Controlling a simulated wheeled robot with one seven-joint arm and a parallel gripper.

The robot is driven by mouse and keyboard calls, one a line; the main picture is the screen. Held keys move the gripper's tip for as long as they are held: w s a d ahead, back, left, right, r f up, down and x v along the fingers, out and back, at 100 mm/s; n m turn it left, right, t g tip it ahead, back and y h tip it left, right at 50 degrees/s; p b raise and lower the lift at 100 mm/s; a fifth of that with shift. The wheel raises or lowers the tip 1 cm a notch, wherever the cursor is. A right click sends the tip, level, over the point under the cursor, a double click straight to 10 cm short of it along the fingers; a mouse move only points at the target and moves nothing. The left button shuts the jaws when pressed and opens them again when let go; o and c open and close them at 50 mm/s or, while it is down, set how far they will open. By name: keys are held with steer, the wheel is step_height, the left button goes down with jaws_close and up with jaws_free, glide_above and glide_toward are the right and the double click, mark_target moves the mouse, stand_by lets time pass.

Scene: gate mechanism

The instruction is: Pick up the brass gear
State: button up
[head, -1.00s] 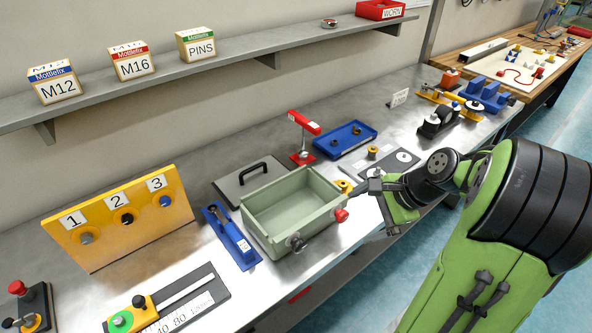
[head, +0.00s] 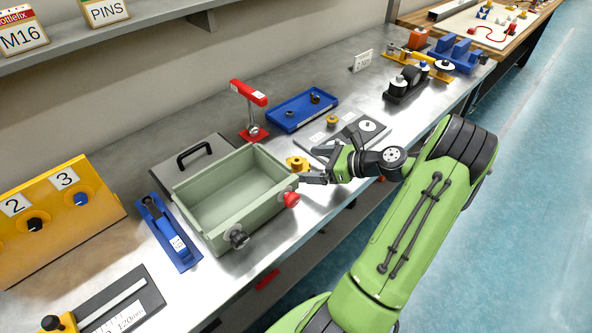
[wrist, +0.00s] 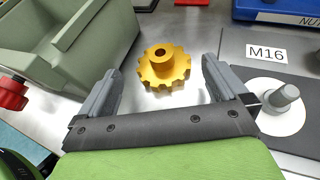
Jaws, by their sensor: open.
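The brass gear (wrist: 164,68) lies on the steel bench, a toothed disc with a raised hub and a hole in it. In the head view the brass gear (head: 297,164) sits just right of the green-grey bin. My gripper (wrist: 161,80) is open and empty. Its two fingers stand to the left and right of the gear in the wrist view, with the gear a little ahead between them and no contact visible. In the head view my gripper (head: 314,178) is close to the gear's right side.
The green-grey bin (head: 230,202) with red and black knobs stands left of the gear. A grey plate labelled M16 (wrist: 270,85) with an upright pin lies to the right. A blue tray (head: 302,110) and a red clamp (head: 249,93) are behind.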

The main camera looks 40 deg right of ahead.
mark_target(302, 161)
steer(key=b+x, duration=0.2)
steer(key=x, duration=0.3)
steer(key=shift+w, duration=0.3)
steer(key=shift+s+r, duration=0.1)
steer(key=c, duration=1.1)
steer(key=shift+r, duration=0.15)
